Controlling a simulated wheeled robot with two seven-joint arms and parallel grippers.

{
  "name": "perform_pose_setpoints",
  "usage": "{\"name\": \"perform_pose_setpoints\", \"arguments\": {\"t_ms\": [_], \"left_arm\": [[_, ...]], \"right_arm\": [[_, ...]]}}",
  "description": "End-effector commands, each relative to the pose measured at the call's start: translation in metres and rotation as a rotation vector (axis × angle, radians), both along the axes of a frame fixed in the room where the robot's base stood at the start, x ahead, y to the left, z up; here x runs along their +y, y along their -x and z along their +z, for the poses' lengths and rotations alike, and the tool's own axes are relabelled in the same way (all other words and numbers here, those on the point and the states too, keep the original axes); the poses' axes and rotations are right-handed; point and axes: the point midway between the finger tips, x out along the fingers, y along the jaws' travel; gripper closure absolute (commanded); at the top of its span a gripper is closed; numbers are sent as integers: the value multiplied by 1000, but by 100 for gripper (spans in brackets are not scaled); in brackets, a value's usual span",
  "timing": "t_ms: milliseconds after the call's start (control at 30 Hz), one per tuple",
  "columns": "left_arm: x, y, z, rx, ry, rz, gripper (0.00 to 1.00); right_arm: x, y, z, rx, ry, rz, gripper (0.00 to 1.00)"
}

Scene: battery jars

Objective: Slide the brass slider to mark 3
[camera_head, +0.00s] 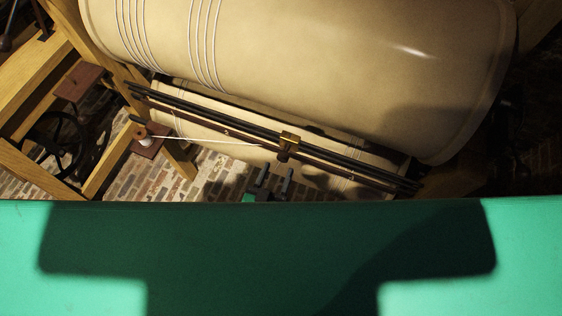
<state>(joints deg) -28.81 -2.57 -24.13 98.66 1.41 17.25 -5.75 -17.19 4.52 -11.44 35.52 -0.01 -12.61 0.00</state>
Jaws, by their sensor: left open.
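The brass slider (289,141) sits on a pair of dark parallel rods (220,115), right of their middle. A brown strip (205,124) with small pale spots runs along the rods. I cannot read any numbers on it, so I cannot tell which spot is mark 3. My left gripper (275,177) is just below the slider in the picture. Its two dark fingers are apart, with nothing seen between them, and they appear clear of the slider. My right gripper is not in view.
A large cream cylinder (320,60) wound with pale cord lies above the rods. Wooden frame beams (38,85) stand at left. Below is a brick floor (130,180).

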Motion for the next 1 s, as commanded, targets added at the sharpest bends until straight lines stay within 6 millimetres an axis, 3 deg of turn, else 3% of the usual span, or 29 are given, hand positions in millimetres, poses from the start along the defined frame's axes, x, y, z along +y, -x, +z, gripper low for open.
{"name": "perform_pose_setpoints", "arguments": {"t_ms": [200,400,600,1000], "left_arm": [[15,43,-3,3,-1,0,48],[25,70,-2,2,-1,0,48],[30,82,0,1,0,0,48],[30,83,0,0,0,0,48]], "right_arm": [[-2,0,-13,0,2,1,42],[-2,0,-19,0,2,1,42],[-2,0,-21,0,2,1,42],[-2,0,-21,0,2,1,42]]}}
